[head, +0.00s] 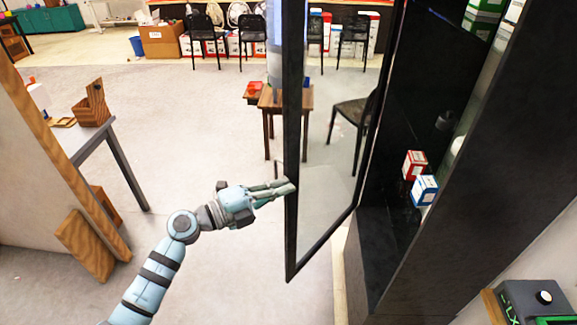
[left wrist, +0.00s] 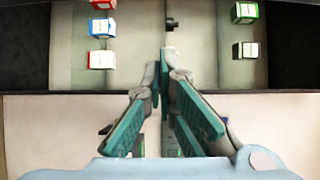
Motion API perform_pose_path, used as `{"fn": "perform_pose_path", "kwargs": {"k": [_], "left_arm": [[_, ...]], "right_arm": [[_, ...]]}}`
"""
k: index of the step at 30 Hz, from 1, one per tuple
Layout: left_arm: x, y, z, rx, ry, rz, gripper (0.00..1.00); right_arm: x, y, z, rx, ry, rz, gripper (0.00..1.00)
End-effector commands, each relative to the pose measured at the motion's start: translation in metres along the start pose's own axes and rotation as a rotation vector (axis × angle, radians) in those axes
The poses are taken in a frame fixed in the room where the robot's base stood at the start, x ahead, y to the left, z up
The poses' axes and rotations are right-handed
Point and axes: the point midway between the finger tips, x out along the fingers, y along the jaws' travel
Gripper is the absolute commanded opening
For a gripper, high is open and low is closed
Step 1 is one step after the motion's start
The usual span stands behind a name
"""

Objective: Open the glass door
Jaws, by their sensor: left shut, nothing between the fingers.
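The glass door (head: 291,235) has a dark frame and a clear pane. In the head view it stands swung out from the dark cabinet (head: 375,265), whose inside is exposed. A thin dark bracket, possibly the handle, shows beside the door's outer edge. My left gripper (head: 288,187) is shut and empty, its fingertips at the outer edge of the frame. I cannot tell whether they touch it. In the left wrist view the fingers (left wrist: 165,75) point toward shelves with small boxes. My right gripper is not in view.
A red box (head: 414,165) and a blue box (head: 425,190) stand inside the cabinet. A small wooden table (head: 270,103) and a chair (head: 352,120) stand beyond the door. A grey table (head: 95,137) is at the left. The floor between is clear.

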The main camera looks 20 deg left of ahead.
Motion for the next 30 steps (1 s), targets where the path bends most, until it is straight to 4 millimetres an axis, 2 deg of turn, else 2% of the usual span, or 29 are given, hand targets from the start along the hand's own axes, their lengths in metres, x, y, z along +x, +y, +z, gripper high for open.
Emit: {"fn": "perform_pose_path", "kwargs": {"k": [6, 8, 12, 15, 30], "left_arm": [[0.049, -0.002, 0.0, -0.005, 0.0, -0.004, 0.0], [0.056, 0.0, 0.003, -0.003, 0.0, -0.001, 0.0], [0.046, 0.002, 0.026, -0.001, -0.002, 0.002, 0.0], [0.043, 0.002, 0.034, -0.001, -0.001, 0.001, 0.0], [0.041, 0.001, 0.041, -0.001, 0.001, -0.001, 0.0]], "right_arm": [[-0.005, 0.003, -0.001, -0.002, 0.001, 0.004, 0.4], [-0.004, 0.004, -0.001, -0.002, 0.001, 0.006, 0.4], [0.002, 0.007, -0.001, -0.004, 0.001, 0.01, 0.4], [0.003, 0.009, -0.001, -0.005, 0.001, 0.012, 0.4], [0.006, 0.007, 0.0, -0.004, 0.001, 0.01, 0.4]]}}
